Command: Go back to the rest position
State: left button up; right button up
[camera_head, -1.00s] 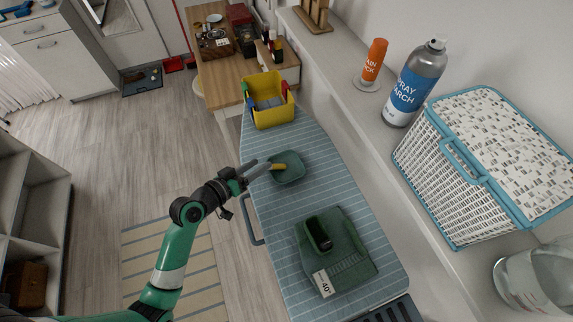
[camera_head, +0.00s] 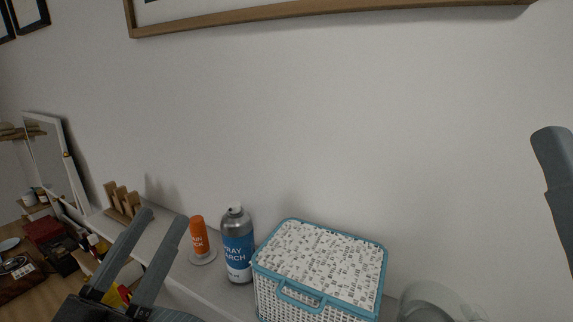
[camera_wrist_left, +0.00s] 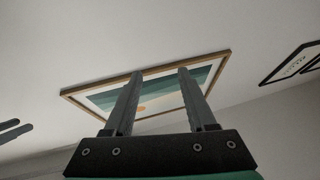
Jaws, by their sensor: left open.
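My left gripper (camera_head: 164,218) points upward at the lower left of the head view, in front of the shelf and wall. Its two grey fingers are apart with nothing between them. In the left wrist view its fingers (camera_wrist_left: 160,75) also stand apart and empty, with a framed picture on the wall behind. A grey finger (camera_head: 556,165) at the right edge of the head view looks like part of my right gripper. Its other finger is out of frame, so its opening cannot be told.
On the shelf stand an orange can (camera_head: 198,235), a blue spray starch can (camera_head: 237,246), a white and teal basket (camera_head: 318,264), a wooden rack (camera_head: 121,203) and a clear container (camera_head: 432,300). A wooden picture frame (camera_head: 330,13) hangs above. The wall between is bare.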

pick_arm(q)
jog(key=s+a+r+n+t+y, duration=0.2)
jog(key=s+r+t+y, duration=0.25)
jog(key=s+r, duration=0.7)
notch_tip(320, 180, up, 29)
jog(key=w+h+p, duration=0.1)
jog(key=w+p, duration=0.1)
jog(key=p, duration=2.5)
jog(key=shift+w+d+p, duration=0.15)
jog(key=shift+d+p, duration=0.15)
jog(key=shift+d, duration=0.05)
